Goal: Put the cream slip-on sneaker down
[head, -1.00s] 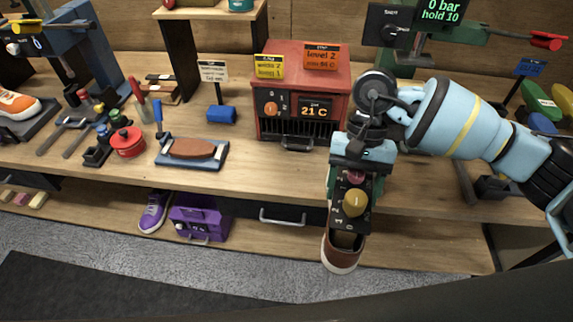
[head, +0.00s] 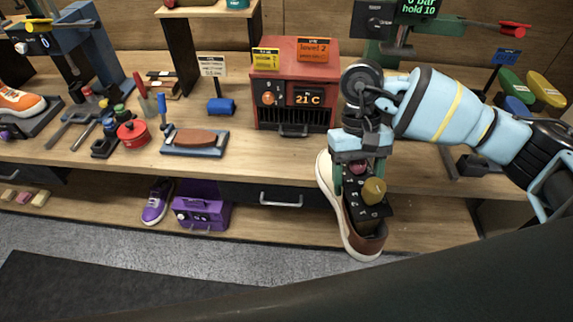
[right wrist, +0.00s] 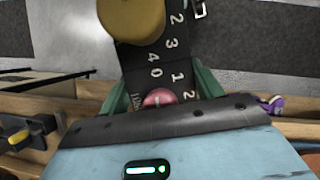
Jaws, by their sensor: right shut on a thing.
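The cream slip-on sneaker (head: 328,178) hangs from my right gripper (head: 360,168) in front of the bench edge. Its cream sole edge shows on the left and a brown end (head: 368,242) points down. A black numbered panel (head: 352,200) with a yellow knob and a reddish knob covers its upper side; I cannot tell how it is attached. In the right wrist view the green fingers (right wrist: 160,95) lie on either side of this panel (right wrist: 155,62). The finger contact on the shoe is hidden. My left gripper is out of view.
The bench top (head: 275,150) is clear before the red heater box (head: 293,85). The lower shelf (head: 285,222) holds a purple sneaker (head: 157,203) and purple box (head: 202,211).

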